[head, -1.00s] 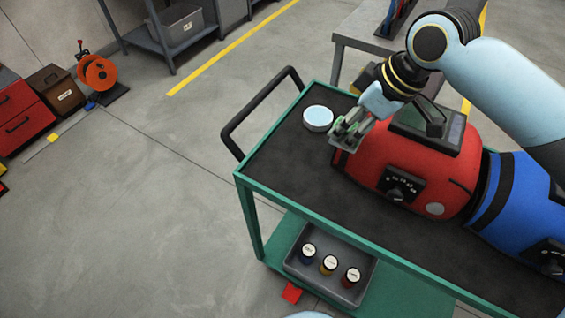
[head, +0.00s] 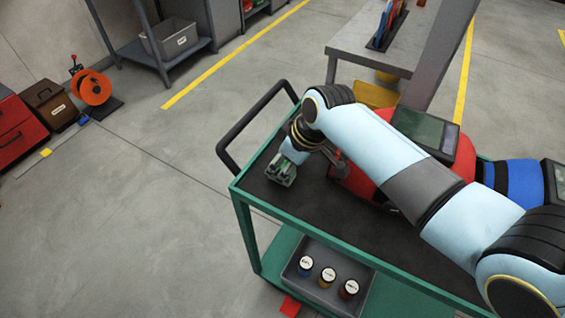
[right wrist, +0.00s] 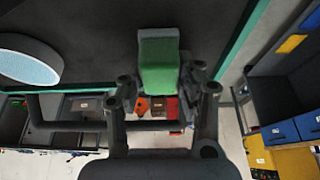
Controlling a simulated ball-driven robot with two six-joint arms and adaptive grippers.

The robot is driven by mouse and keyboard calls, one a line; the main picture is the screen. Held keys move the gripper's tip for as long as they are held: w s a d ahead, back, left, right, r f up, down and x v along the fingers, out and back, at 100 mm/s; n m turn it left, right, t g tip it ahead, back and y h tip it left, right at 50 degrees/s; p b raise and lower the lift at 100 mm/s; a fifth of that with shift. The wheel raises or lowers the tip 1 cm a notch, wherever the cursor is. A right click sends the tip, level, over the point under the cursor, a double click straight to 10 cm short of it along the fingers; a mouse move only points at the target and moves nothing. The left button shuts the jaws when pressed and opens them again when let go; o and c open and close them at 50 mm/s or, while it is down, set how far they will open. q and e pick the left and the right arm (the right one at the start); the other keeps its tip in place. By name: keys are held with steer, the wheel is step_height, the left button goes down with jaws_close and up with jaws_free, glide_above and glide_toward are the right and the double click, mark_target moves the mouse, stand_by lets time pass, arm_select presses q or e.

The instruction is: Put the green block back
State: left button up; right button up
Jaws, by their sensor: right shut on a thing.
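The green block (right wrist: 158,65) is between the fingers of my right gripper in the right wrist view, with a grey piece at its far end. In the head view my right gripper (head: 281,172) is shut on it over the left end of the cart's black top (head: 262,185), near the green rim. The fingers largely hide the block there, and I cannot tell whether it touches the top. My left gripper is not in view.
A red machine (head: 350,185) and a blue one (head: 520,180) stand right of the gripper. A black handle (head: 250,125) rises at the cart's end. A grey tray (head: 320,290) with bottles sits below.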

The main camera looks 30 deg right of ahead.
steer(key=o, duration=1.1)
steer(key=shift+f, duration=0.1)
steer(key=p+v, duration=0.1)
steer(key=v, duration=1.1)
